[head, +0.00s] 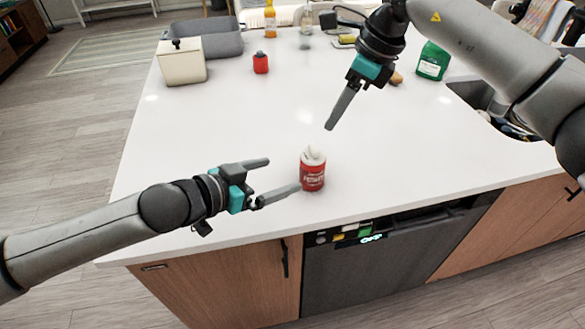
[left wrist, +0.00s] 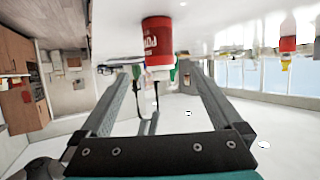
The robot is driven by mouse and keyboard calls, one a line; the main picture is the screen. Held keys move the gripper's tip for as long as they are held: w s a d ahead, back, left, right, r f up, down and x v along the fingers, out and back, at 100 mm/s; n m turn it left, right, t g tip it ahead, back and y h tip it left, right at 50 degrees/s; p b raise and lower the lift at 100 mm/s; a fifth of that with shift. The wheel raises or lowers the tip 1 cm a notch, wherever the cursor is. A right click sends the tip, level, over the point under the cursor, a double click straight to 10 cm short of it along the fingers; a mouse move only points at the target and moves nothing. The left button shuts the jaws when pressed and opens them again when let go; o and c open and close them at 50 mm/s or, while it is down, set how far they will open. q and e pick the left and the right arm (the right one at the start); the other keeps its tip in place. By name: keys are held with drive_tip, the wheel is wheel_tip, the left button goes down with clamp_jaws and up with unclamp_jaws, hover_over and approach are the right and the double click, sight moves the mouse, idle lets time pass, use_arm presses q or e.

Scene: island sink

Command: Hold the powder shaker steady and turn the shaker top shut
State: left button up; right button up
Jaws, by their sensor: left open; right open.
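The powder shaker (head: 312,172) is a red container with white lettering and a white top (head: 312,153). It stands upright near the counter's front edge. My left gripper (head: 284,175) is open and low to its left, the nearer fingertip very close to it. In the left wrist view the shaker (left wrist: 158,35) appears upside down, just ahead of and between the open fingertips (left wrist: 158,68). My right gripper (head: 329,126) is open and empty, pointing down above and slightly right of the shaker top. Its fingers overlap in the head view.
A white lidded canister (head: 182,64), grey basin (head: 215,38) and small red bottle (head: 260,63) stand at the back left. A green container (head: 432,62) and the sink (head: 480,97) are at the right. The counter (head: 220,120) around the shaker is clear.

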sight(320, 163)
use_arm(q)
drive_tip(key=x, duration=1.4)
drive_tip(key=shift+w+d+f, duration=0.2)
drive_tip(key=shift+f, duration=0.05)
